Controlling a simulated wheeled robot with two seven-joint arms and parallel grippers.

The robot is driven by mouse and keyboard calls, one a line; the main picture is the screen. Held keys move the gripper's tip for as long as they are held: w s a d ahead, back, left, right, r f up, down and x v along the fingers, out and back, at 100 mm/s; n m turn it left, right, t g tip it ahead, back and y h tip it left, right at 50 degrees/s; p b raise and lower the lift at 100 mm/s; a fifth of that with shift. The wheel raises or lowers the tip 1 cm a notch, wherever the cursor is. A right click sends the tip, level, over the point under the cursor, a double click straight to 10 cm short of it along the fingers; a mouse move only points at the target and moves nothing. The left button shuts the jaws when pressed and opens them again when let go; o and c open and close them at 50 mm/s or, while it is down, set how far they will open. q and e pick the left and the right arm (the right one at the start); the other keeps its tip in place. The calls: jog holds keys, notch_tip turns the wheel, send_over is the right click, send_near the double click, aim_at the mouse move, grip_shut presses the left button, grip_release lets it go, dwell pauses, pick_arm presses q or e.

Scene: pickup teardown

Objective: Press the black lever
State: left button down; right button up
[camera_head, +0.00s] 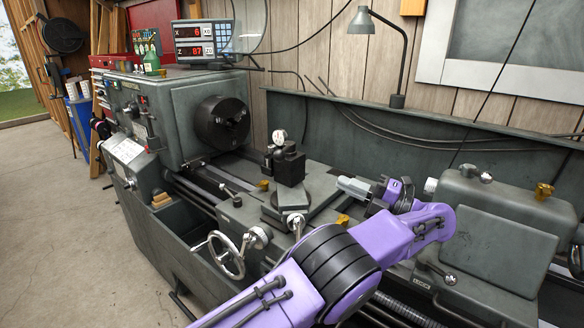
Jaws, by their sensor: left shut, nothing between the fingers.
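A grey lathe fills the middle of the view, with its headstock (185,120) at the left and a dark chuck (222,123) on it. Small dark levers (148,128) show on the headstock front; I cannot tell which one is the black lever. My left gripper (343,185) is at the end of my purple arm, over the carriage area, just right of the black tool post (287,165). It is shut and empty, points left, and is well apart from the headstock levers.
A handwheel (226,256) sticks out at the carriage front. The tailstock (495,215) stands at the right. A grey splash guard (400,150) with a lamp (397,100) runs behind. A digital readout (203,42) tops the headstock. The floor (60,240) at left is clear.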

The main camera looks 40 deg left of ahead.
pick_arm(q)
jog(key=shift+w+a, duration=0.1)
jog(key=shift+a, duration=0.1)
jog(key=p+x, duration=0.3)
jog(key=x, duration=1)
jog(key=shift+a, duration=0.35)
jog(key=shift+r, duration=0.1)
